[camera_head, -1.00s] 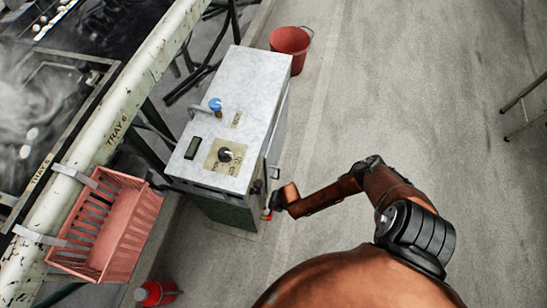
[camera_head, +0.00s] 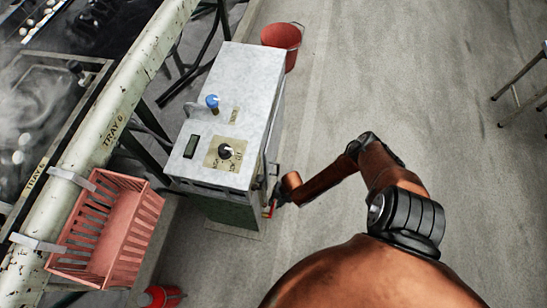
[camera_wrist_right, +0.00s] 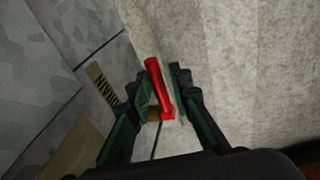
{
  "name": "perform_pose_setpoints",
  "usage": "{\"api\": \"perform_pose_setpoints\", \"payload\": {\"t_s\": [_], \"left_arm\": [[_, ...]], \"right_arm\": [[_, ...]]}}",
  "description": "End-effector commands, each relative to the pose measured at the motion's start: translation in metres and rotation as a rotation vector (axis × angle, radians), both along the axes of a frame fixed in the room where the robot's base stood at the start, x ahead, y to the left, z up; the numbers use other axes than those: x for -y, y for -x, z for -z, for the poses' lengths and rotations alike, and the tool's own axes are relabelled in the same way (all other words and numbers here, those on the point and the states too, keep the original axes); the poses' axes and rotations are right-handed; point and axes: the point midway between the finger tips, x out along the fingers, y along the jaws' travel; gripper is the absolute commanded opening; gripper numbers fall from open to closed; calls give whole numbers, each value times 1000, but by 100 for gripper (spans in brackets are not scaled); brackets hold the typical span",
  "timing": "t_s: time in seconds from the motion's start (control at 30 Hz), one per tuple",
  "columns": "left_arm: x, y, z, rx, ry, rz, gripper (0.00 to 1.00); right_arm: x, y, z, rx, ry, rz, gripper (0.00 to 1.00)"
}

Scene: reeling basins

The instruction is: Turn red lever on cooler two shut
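The cooler (camera_head: 240,65) is a pale grey metal box with a blue knob and a black dial on top. Its red lever (camera_head: 268,211) shows as a small red spot low on its right side in the head view. In the right wrist view the red lever (camera_wrist_right: 159,88) stands slightly tilted between my right gripper's fingers. My right gripper (camera_wrist_right: 163,88) is around the lever, with a narrow gap on the right finger's side; the left finger is close to the lever, and contact is unclear. In the head view the right gripper (camera_head: 277,195) is small and partly hidden. My left gripper is out of view.
A red slotted basket (camera_head: 105,235) hangs on the rail (camera_head: 130,105) marked TRAY 6, left of the cooler. A red bucket (camera_head: 285,40) stands behind the cooler. A red object (camera_head: 160,297) is on the floor at bottom left. The floor (camera_head: 400,80) to the right is largely clear.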

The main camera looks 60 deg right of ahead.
Motion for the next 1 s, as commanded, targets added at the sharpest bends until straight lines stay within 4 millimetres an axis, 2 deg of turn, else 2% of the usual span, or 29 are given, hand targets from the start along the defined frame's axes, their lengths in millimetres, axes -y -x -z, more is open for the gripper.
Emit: {"api": "perform_pose_setpoints", "payload": {"t_s": [0.1,0.47,0.67,1.0], "left_arm": [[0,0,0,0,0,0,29],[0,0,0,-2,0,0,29],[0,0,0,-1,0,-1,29],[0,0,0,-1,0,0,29]], "right_arm": [[-1,-1,0,1,0,-2,28],[0,-2,-5,4,1,-2,28],[7,4,-32,4,1,-3,28],[19,18,-96,3,1,-2,28]]}}
